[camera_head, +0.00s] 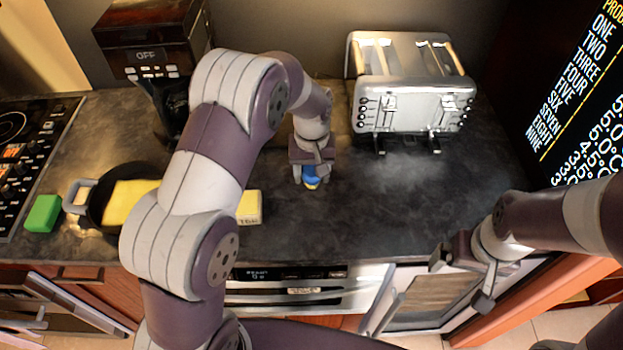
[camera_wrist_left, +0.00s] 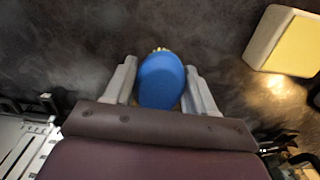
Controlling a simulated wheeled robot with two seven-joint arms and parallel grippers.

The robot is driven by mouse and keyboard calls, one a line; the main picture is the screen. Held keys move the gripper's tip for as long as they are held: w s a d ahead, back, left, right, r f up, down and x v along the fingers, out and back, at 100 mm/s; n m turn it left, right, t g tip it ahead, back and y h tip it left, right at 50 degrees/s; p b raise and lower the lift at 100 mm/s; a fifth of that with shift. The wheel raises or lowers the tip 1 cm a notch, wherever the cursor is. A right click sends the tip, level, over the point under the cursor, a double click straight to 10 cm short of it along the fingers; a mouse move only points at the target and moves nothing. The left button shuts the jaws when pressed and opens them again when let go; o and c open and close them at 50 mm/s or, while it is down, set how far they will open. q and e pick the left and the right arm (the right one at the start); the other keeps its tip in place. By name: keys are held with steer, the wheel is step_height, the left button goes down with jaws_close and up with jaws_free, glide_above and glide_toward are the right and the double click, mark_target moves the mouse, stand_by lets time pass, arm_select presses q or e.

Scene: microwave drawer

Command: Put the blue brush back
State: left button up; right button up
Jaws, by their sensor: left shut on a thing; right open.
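The blue brush (camera_head: 311,176) has a rounded blue body, with yellow showing at its lower end. It also shows in the left wrist view (camera_wrist_left: 161,80), between the two fingers. My left gripper (camera_head: 311,172) is shut on the brush over the middle of the dark counter, left of the toaster. It also shows in the left wrist view (camera_wrist_left: 160,88). I cannot tell whether the brush touches the counter. My right gripper (camera_head: 462,272) is open and empty, low at the right, in front of the counter's edge by an open door (camera_head: 425,300).
A silver toaster (camera_head: 412,92) stands at the back. A coffee machine (camera_head: 150,45) is at the back left. The counter (camera_head: 390,205) right of the brush is clear.

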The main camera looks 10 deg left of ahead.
mark_target(311, 184)
arm_select(q)
steer(key=f, duration=0.3)
steer(key=shift+s+f+p, duration=0.2)
steer(key=shift+f+p, duration=0.1)
steer(key=shift+p, duration=0.1)
steer(key=shift+w+f, duration=0.1)
steer(key=shift+f, duration=0.2)
steer(key=o, duration=1.3)
steer(key=shift+r, duration=0.1)
